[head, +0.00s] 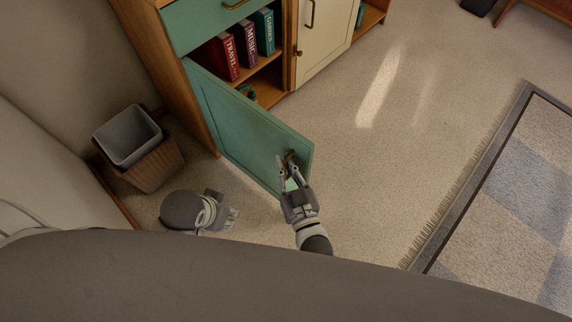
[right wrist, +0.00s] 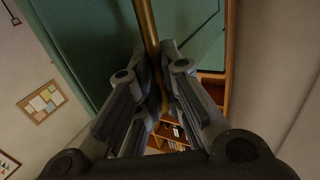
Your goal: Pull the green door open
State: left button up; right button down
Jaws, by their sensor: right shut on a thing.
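The green door (head: 248,128) stands partly open, swung out from the wooden cabinet on its left-side hinge. Books and a shelf show behind it. My right gripper (head: 287,167) is at the door's free edge, shut on the brass door handle (head: 291,155). In the right wrist view the green door (right wrist: 85,40) fills the upper part, and the brass handle (right wrist: 149,35) runs down between the fingers of the right gripper (right wrist: 160,85). My left gripper (head: 228,213) is low on the left, away from the door, and its fingers are too small to judge.
A waste bin (head: 132,140) stands by the wall, left of the door. A green drawer (head: 205,18) is above the opening, and a cream door (head: 322,38) is to the right. A fringed rug (head: 510,200) lies at the right. The carpet between is clear.

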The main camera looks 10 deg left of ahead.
jog(key=c, duration=1.5)
grip_release()
jog(key=shift+a, duration=0.1)
jog(key=shift+c, duration=0.2)
jog(key=v, duration=1.2)
